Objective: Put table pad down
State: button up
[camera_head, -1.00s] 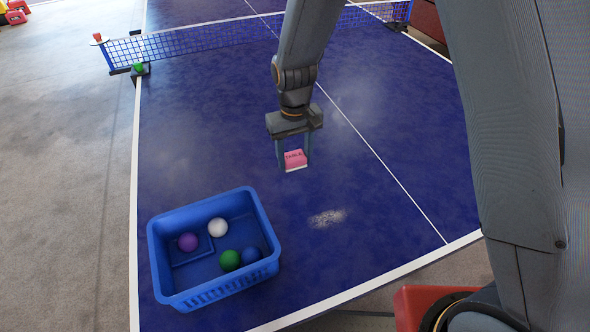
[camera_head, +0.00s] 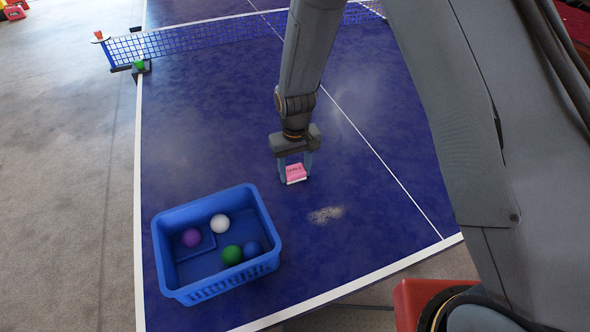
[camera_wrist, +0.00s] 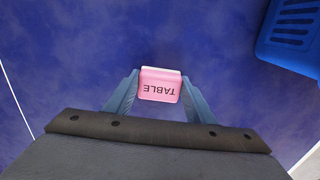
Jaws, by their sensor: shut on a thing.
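The table pad is a small pink block with a white underside, marked "TABLE" (camera_head: 296,173). My gripper (camera_head: 295,175) is shut on the pad, with one blue-grey finger on each side. In the wrist view the pad (camera_wrist: 160,86) sits between the fingertips, its lettering upside down. The pad is over the blue table tennis table (camera_head: 230,130), beyond a pale dusty smudge (camera_head: 326,214). I cannot tell for sure whether its underside touches the table.
A blue basket (camera_head: 160,245) with purple, white, green and blue balls stands at the table's near left; its corner shows in the wrist view (camera_wrist: 290,40). The net (camera_head: 190,40) crosses the far end, with a green thing by its left post. Table surface around the pad is clear.

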aim_at(295, 171)
jog(key=o, duration=1.2)
jog(key=shift+f, duration=0.1)
notch_tip(295, 171, up, 12)
jog(key=b, duration=0.3)
jog(key=s+d+r+m, duration=0.1)
jog(key=s+d, duration=0.3)
jog(key=d, duration=0.4)
jog(key=s+d+r+m, duration=0.2)
jog(key=s+d, duration=0.3)
jog(key=d, duration=0.3)
jog(key=s+d+r+m+t, duration=0.1)
jog(key=s+d, duration=0.3)
jog(key=d, duration=0.4)
jog(key=shift+s+r+m, duration=0.15)
jog(key=shift+r+m, duration=0.45)
jog(key=shift+r, duration=0.25)
